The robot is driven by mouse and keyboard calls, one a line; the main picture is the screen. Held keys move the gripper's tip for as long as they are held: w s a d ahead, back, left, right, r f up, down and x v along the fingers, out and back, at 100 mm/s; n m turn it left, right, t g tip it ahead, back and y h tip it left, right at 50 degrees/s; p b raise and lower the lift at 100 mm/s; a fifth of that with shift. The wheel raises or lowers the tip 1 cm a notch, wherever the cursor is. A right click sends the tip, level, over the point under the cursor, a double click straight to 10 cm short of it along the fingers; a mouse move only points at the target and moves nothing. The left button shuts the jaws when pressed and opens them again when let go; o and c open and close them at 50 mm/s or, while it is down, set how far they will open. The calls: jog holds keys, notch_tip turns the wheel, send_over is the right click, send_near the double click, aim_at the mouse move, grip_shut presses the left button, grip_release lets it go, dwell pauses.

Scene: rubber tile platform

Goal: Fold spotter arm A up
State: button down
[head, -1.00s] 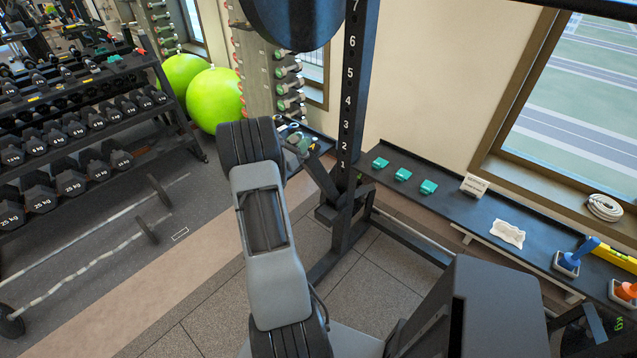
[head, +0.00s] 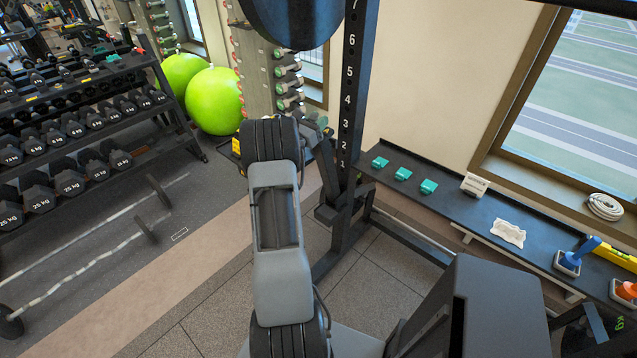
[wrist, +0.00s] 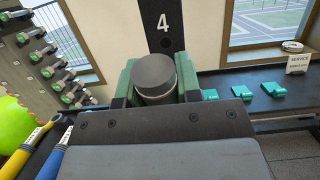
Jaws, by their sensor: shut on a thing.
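Spotter arm A (head: 328,172) is a dark bar joined to the numbered rack upright (head: 353,90) low down. In the head view it slants steeply up and left from its joint, and its upper end is partly hidden by my arm. In the wrist view my gripper (wrist: 157,80) has its green fingers closed on both sides of a dark round grip (wrist: 155,72), which appears to be the arm's end. The upright with the number 4 (wrist: 163,25) stands just behind it. The gripper is mostly hidden in the head view.
A dark shelf (head: 440,205) with teal blocks (head: 403,173), a sign, a cloth and tools runs right of the rack. Dumbbell racks (head: 75,130) and green balls (head: 213,100) stand left. Yellow and blue handles (wrist: 40,140) lie near my gripper's left.

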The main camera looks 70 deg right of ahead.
jog(key=shift+d+r, duration=0.1)
jog(key=shift+r, duration=0.1)
jog(key=b+x, duration=0.2)
jog(key=x, duration=0.7)
jog(key=shift+s+d, duration=0.2)
jog(key=shift+d, duration=0.1)
jog(key=c, duration=0.8)
grip_release()
jog(key=shift+o, duration=0.2)
jog(key=shift+f+b+v, duration=0.15)
jog(key=shift+b+v, duration=0.95)
jog(key=shift+v, duration=0.95)
jog(key=shift+f+b+v, duration=0.15)
jog(key=shift+b+v, duration=0.95)
jog(key=shift+v, duration=0.9)
